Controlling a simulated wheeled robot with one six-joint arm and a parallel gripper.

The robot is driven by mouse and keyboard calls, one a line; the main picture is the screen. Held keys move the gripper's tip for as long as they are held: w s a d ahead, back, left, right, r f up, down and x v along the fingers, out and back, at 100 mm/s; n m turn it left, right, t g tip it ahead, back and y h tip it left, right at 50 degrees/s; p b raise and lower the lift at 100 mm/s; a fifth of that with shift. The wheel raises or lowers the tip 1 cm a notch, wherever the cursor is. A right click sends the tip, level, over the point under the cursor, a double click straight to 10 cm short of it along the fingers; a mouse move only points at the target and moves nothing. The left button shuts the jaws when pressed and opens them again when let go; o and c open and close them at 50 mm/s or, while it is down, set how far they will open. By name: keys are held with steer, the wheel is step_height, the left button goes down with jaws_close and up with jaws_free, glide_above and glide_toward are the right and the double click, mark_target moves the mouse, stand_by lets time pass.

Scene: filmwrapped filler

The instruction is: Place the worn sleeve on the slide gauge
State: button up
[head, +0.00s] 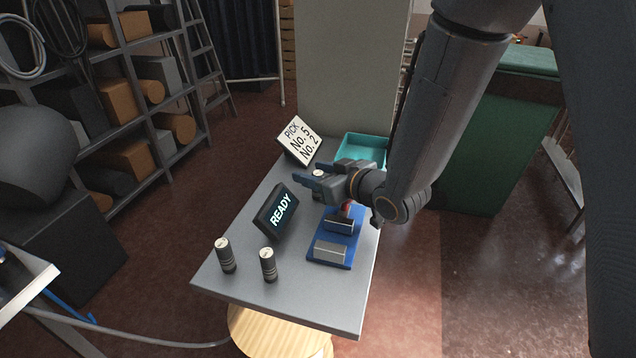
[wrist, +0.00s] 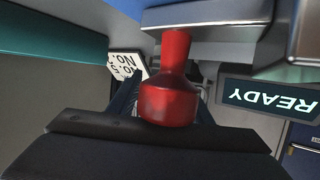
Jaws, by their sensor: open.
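The slide gauge is a blue base (head: 317,252) with grey metal blocks (head: 331,250) at the right of the grey table. A red knob (wrist: 168,95) fills the middle of the wrist view, close to my gripper; a bit of red shows under the wrist in the head view (head: 347,207). Two dark banded sleeves (head: 227,258) (head: 268,266) stand upright at the table's near left. A third pale-topped piece (head: 319,173) shows by my gripper's fingers, mostly hidden. My gripper (head: 303,178) is open above the table, beyond the gauge. I cannot tell which sleeve is worn.
A READY display (head: 281,210) stands left of the gauge; it also shows in the wrist view (wrist: 270,97). A sign reading PICK No. 5, No. 2 (head: 299,139) and a teal tray (head: 364,147) stand at the far end.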

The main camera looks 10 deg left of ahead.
steer(key=shift+x, duration=1.1)
jaws_close()
steer(key=shift+r, duration=0.1)
